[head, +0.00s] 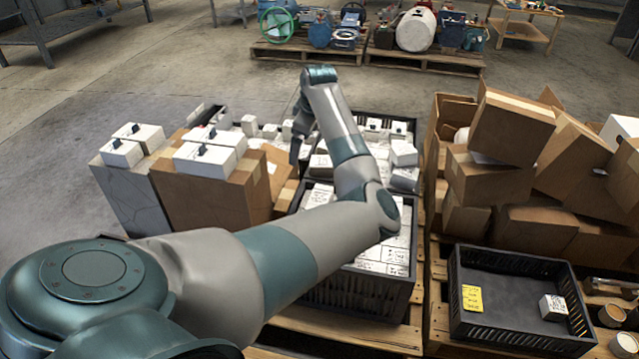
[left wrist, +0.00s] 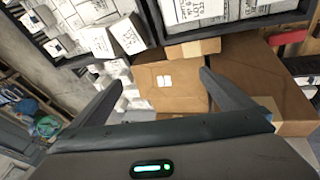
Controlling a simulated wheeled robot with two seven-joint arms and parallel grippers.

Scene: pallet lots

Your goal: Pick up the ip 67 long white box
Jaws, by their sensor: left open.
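Long white boxes with dark print (head: 385,255) lie packed in the front black crate (head: 350,290), partly hidden behind my left arm. I cannot read an "ip 67" mark on any of them. White printed boxes also show at the top of the left wrist view (left wrist: 195,10). My left gripper (head: 297,145) hangs over the area between the cardboard boxes and the crates, its fingers partly hidden. In the left wrist view the fingers (left wrist: 166,78) are spread with nothing between them, above a brown cardboard box (left wrist: 172,88). My right gripper is not in view.
Cardboard boxes topped with white cartons (head: 210,150) stand left of the crates. A leaning pile of cartons (head: 510,130) rises at the right. A nearly empty black crate (head: 510,330) with a yellow label (head: 472,298) sits front right. Open floor (head: 60,150) lies left.

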